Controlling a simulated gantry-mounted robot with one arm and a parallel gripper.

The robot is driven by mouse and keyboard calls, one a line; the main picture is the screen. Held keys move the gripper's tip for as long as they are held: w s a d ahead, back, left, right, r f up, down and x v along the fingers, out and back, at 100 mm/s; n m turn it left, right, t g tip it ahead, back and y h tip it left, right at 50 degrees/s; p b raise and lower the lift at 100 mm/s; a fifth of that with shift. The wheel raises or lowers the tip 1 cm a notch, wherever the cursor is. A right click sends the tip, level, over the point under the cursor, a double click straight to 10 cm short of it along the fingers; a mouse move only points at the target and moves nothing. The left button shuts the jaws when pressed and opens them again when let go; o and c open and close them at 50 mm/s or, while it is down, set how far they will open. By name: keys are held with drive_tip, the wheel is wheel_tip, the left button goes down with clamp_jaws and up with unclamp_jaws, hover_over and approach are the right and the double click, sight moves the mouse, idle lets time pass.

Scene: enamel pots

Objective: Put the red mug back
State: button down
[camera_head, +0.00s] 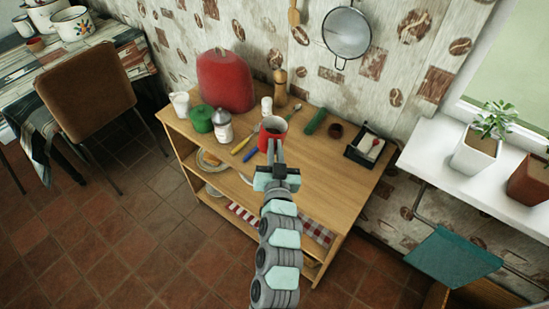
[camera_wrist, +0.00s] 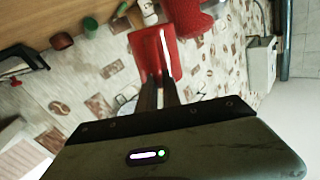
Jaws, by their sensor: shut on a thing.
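The red mug (camera_head: 268,139) shows over the wooden shelf unit's top (camera_head: 325,168), near its middle. My gripper (camera_head: 275,148) is shut on the mug, with its two narrow fingers at the mug's near side. In the wrist view, the red mug (camera_wrist: 149,54) sits at the tips of my gripper (camera_wrist: 161,76). I cannot tell whether the mug's base touches the top. The fingers and arm hide part of the mug in the head view.
A red covered object (camera_head: 225,80), a green pot (camera_head: 201,119) and a white jar (camera_head: 222,127) stand to the left. A green roll (camera_head: 315,121), a small brown cup (camera_head: 335,131) and a black tray (camera_head: 354,155) lie to the right. The front right of the top is clear.

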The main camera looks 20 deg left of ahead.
wheel_tip(320, 180, up, 10)
drive_tip(key=shift+p, duration=0.9)
drive_tip(key=s+d+f+m+t+h, duration=0.1)
drive_tip(key=s+d+f+m+h, duration=0.35)
drive_tip(key=d, duration=0.55)
drive_tip(key=s+d+f+m+t+h, duration=0.1)
drive_tip(key=s+d+f+h, duration=0.2)
drive_tip(key=s+d+f, duration=0.55)
wheel_tip(320, 180, up, 29)
drive_tip(key=d+p, duration=0.2)
drive_tip(key=p, duration=3.5)
drive_tip(key=shift+s+f, duration=0.2)
drive_tip(key=shift+s, duration=0.25)
drive_tip(key=shift+a+n, duration=0.1)
drive_tip(key=shift+n, duration=0.15)
